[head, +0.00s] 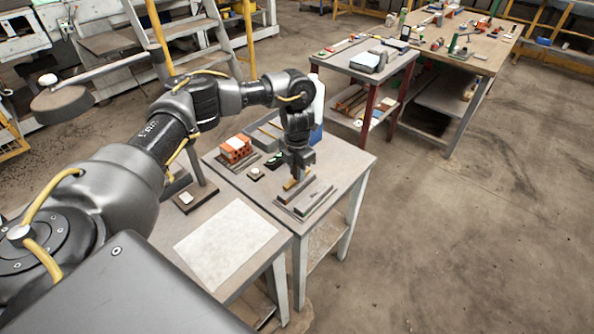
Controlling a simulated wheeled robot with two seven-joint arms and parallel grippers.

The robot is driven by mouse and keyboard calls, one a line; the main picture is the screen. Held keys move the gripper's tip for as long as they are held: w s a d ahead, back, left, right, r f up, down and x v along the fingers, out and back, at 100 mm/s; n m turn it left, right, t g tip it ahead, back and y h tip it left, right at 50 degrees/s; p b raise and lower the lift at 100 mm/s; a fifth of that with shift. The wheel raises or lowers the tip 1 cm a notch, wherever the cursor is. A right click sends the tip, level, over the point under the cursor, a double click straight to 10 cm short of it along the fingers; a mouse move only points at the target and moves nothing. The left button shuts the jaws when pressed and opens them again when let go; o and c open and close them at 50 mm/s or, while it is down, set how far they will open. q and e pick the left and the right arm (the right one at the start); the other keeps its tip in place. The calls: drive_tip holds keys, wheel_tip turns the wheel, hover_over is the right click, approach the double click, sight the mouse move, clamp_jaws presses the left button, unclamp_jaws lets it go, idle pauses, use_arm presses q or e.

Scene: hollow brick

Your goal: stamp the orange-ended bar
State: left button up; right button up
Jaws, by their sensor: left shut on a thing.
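My left gripper (296,174) points down over the right part of the small table and is shut on a small yellow-tan piece (290,184). Only part of that piece shows below the fingers, and I cannot tell if it is a stamp or a bar end. Right under it, grey bars (307,197) lie side by side on the table. I cannot tell whether the piece touches them, and no orange end can be made out on them. My right gripper is not in view.
A white-and-blue bottle (317,105) stands behind my gripper. A pale sheet (226,243) lies in front.

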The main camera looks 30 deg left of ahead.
use_arm(q)
drive_tip(key=shift+r+p, duration=2.3)
drive_tip(key=shift+r, duration=0.5)
